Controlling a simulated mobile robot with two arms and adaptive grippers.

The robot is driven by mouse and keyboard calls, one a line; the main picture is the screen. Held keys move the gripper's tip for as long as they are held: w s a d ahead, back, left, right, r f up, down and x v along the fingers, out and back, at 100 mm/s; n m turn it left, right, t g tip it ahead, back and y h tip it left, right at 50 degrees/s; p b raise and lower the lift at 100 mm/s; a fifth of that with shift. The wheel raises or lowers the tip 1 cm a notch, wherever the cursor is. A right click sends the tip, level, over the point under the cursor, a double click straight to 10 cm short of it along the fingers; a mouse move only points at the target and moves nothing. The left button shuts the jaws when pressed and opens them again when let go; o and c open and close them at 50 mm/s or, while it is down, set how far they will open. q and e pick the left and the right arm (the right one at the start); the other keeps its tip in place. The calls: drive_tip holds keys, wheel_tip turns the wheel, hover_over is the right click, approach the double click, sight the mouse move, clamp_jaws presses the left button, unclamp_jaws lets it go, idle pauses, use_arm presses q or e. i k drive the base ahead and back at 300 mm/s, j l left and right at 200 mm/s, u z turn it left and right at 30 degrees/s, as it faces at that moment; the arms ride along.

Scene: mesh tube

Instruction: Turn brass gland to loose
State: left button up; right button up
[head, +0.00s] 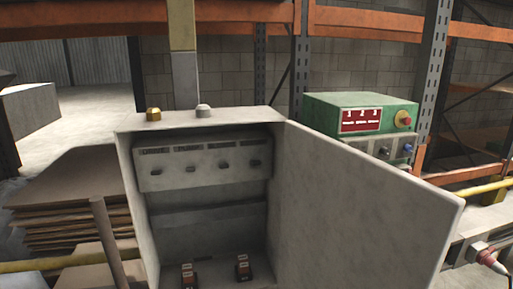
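The brass gland (154,114) is a small gold-coloured fitting on the top left of an open grey metal cabinet (128,170). Its thread and how tight it sits cannot be told from here. A pale grey fitting (203,111) stands on the same top face, to the right of the brass one. Neither of my grippers shows in the head view.
The cabinet door (365,205) stands open to the right. Inside are a panel with several dark knobs (195,166) and two orange-black switches (242,267). A green control box (359,112) stands behind right. Flat cardboard (75,195) is stacked at left.

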sight(153, 114)
drive_tip(key=l+u, duration=0.1)
drive_tip(key=u, duration=0.45)
drive_tip(key=l+u, duration=0.4)
drive_tip(key=l, duration=0.25)
drive_tip(key=l+u, duration=0.45)
drive_tip(key=l, duration=0.2)
drive_tip(key=k+l, duration=0.1)
drive_tip(key=l, duration=0.5)
drive_tip(key=k+l, duration=0.1)
drive_tip(key=l, duration=0.5)
drive_tip(key=u, duration=0.05)
